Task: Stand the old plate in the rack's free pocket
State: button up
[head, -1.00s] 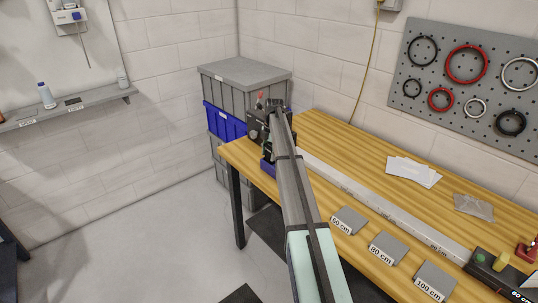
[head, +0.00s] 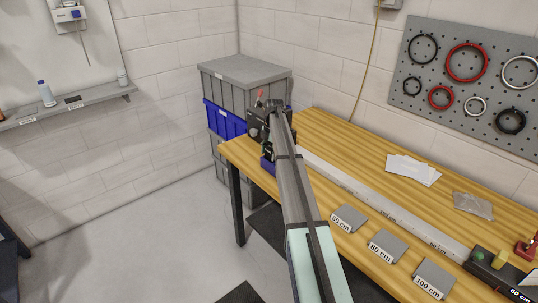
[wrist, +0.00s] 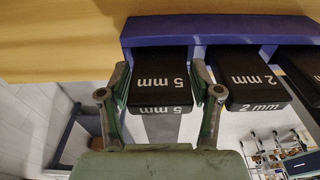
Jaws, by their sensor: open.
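In the wrist view a black plate marked 5 mm (wrist: 160,82) stands in a pocket of the blue rack (wrist: 210,30). My gripper (wrist: 161,80) is open, with one finger on each side of this plate; I cannot tell whether they touch it. A black plate marked 2 mm (wrist: 250,80) is in the rack to its right. Part of another black plate (wrist: 303,72) shows at the right edge. I cannot tell which plate is the old one, and no free pocket shows clearly. In the head view the rack (head: 267,165) is mostly hidden by my arm.
The rack is at the far left end of the wooden workbench (head: 370,160). A long metal rail (head: 385,205) runs along the bench. Grey blocks marked 60 cm (head: 348,217), 80 cm (head: 388,247) and 100 cm (head: 434,278) lie in front. Stacked crates (head: 245,80) stand behind the bench end.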

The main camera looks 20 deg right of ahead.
notch_tip(320, 180, up, 12)
jog(key=d+b, duration=0.1)
jog(key=b, duration=0.2)
jog(key=shift+w+d+f, duration=0.15)
jog(key=shift+w+f, duration=0.05)
